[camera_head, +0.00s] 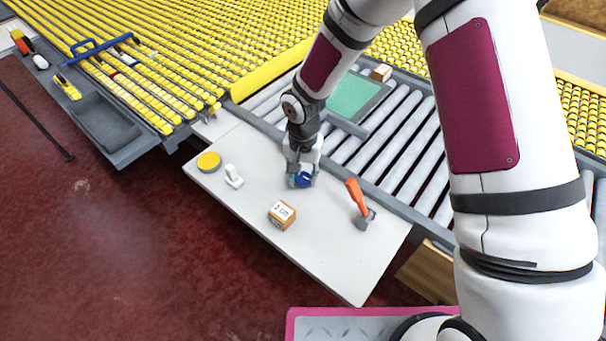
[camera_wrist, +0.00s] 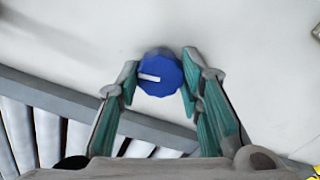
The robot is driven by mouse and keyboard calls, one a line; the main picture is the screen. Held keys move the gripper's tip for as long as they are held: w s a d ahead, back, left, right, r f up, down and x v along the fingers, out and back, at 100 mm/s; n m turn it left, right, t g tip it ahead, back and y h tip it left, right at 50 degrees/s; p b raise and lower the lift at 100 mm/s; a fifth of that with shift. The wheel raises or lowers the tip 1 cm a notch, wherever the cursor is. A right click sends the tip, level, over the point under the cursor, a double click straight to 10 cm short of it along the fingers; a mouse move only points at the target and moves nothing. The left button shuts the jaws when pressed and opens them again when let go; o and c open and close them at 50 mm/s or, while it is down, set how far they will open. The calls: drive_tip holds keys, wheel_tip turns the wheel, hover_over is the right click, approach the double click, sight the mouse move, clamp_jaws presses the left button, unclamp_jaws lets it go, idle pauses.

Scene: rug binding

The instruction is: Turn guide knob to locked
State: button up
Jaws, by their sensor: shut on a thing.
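The guide knob (camera_head: 304,180) is blue and stands on the white table, partly hidden by my gripper in the head view. In the wrist view the knob (camera_wrist: 161,78) is round with a faceted edge, and a white line on its top points to the left, nearly level. My gripper (camera_head: 300,178) is over the knob, reaching down from above. In the wrist view its teal-padded fingers lie on the left and right sides of the knob, shut on it. No locked mark is readable in either view.
The white table (camera_head: 335,262) also bears a yellow disc (camera_head: 209,161), a small white fixture (camera_head: 233,176), a box marked 2 cm (camera_head: 282,214) and an orange-handled tool (camera_head: 358,200). A roller conveyor (camera_head: 400,135) runs behind. The table's front right is clear.

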drive_tip(key=n+b, duration=0.1)
drive_tip(key=n, duration=0.4)
drive_tip(key=shift+n, duration=0.3)
drive_tip(key=n+b, duration=0.1)
drive_tip(key=n, duration=0.4)
drive_tip(key=n+b, duration=0.1)
drive_tip(key=n, duration=0.4)
drive_tip(key=shift+n, duration=0.4)
drive_tip(key=n, duration=0.5)
drive_tip(key=shift+n+b, duration=0.3)
drive_tip(key=shift+b, duration=0.1)
drive_tip(key=o, duration=1.2)
drive_tip(key=shift+c, duration=0.2)
